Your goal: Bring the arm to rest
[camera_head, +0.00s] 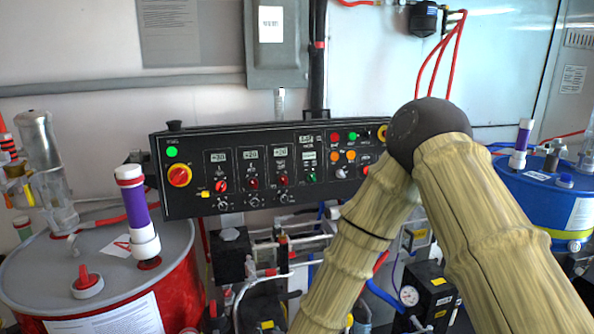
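My arm (480,210) shows at the right of the head view, with two tan ribbed links meeting at a dark round joint (428,130). One link runs down to the bottom right, the other down to the bottom middle. My gripper is not in view; the lower link leaves the picture at the bottom edge. The arm covers the right part of the black control panel (255,195) and some of the equipment below it.
A red drum (180,295) marked A stands at the left with a purple-and-white pump tube (136,208). A blue drum (535,200) stands at the right. Pipes, hoses and a pressure gauge (409,296) fill the space below the panel. A grey box (277,45) hangs on the wall.

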